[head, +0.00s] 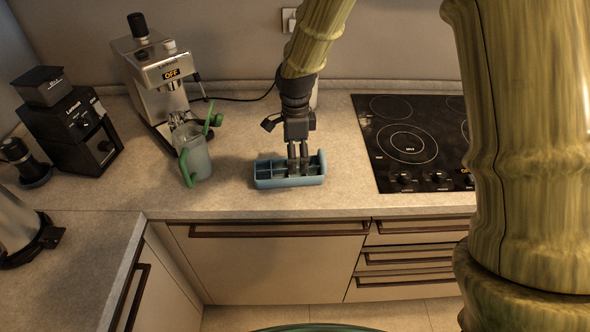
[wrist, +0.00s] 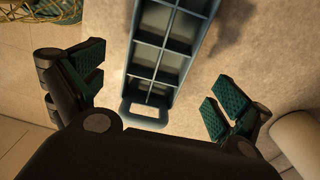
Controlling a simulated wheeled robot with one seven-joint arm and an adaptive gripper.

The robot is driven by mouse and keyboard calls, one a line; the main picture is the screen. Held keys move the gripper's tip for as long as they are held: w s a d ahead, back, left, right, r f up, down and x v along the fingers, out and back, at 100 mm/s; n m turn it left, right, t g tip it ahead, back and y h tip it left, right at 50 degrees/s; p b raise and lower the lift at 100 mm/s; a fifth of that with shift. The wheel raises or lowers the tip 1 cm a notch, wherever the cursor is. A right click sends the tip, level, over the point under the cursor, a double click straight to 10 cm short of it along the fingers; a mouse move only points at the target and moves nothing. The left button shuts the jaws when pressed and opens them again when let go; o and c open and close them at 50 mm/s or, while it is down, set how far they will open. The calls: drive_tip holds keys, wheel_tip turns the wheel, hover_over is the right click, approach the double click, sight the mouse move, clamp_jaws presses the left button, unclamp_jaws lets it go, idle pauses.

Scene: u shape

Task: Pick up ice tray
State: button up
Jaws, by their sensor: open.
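The blue ice tray (head: 268,179) lies on the countertop between the coffee machine and the cooktop, its compartments facing up. My gripper (head: 298,172) points down over the right half of the tray in the head view. In the wrist view the ice tray (wrist: 164,52) runs from the top edge to the middle, with a loop-shaped end piece at its near end. My open gripper (wrist: 155,92) has its teal-padded fingers apart, one on each side of the tray's near end. No finger is seen closed on it. The exact height above the tray cannot be told.
A translucent pitcher with green handles (head: 196,158) stands left of the tray, before the coffee machine (head: 160,75). A black grinder (head: 75,125) is farther left. The cooktop (head: 408,145) lies to the right. The counter's front edge (head: 300,213) runs close before the tray.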

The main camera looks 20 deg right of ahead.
sight(298, 175)
drive_tip(key=f, duration=0.1)
drive_tip(key=f+p, duration=0.1)
drive_tip(key=f, duration=0.1)
drive_tip(key=shift+s+d+f, duration=0.15)
drive_tip(key=shift+s+d, duration=0.05)
drive_tip(key=shift+d, duration=0.15)
drive_tip(key=shift+f+p, duration=0.4)
drive_tip(key=shift+f, duration=0.5)
drive_tip(key=c, duration=1.3)
